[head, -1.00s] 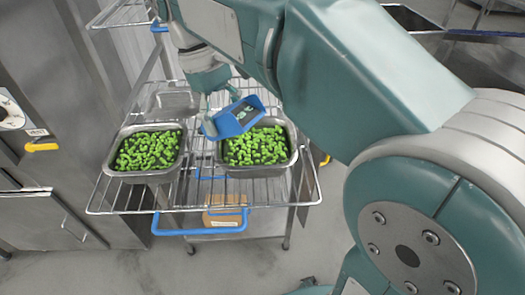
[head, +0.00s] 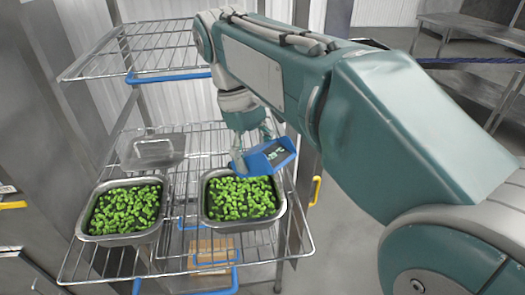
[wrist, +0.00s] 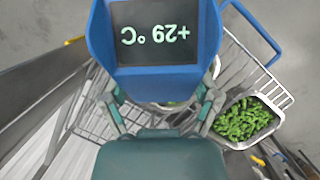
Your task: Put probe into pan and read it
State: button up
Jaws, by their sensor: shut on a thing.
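My gripper (head: 250,142) is shut on a blue probe (head: 268,158) with a dark display. The probe is over the back right of the right pan (head: 243,226), which holds green vegetable pieces. In the wrist view the probe (wrist: 155,86) fills the top middle, and its display reads +29 °C upside down. No probe tip shows, so I cannot tell how deep it reaches. The left pan (head: 120,239), also with green pieces, stands beside the right one. In the wrist view one pan is at the right; the one beneath the probe is mostly hidden.
Both pans stand on a wire rack shelf (head: 187,262) with blue front trim. An empty metal pan (head: 152,151) is behind the left pan. An upper wire shelf (head: 120,72) is at the back left. A cardboard box (head: 212,250) shows below. Metal tables stand at the back right.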

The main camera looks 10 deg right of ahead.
jog(key=shift+a+f, duration=0.6)
jog(key=shift+f, duration=0.45)
jog(key=shift+d+f, duration=0.25)
jog(key=shift+f, duration=1)
jog(key=shift+d+f, duration=0.2)
jog(key=shift+f, duration=1)
jog(key=shift+d+f, duration=0.25)
jog(key=shift+f, duration=1)
jog(key=shift+a, duration=0.3)
jog(key=shift+d, duration=0.15)
dwell(0.9)
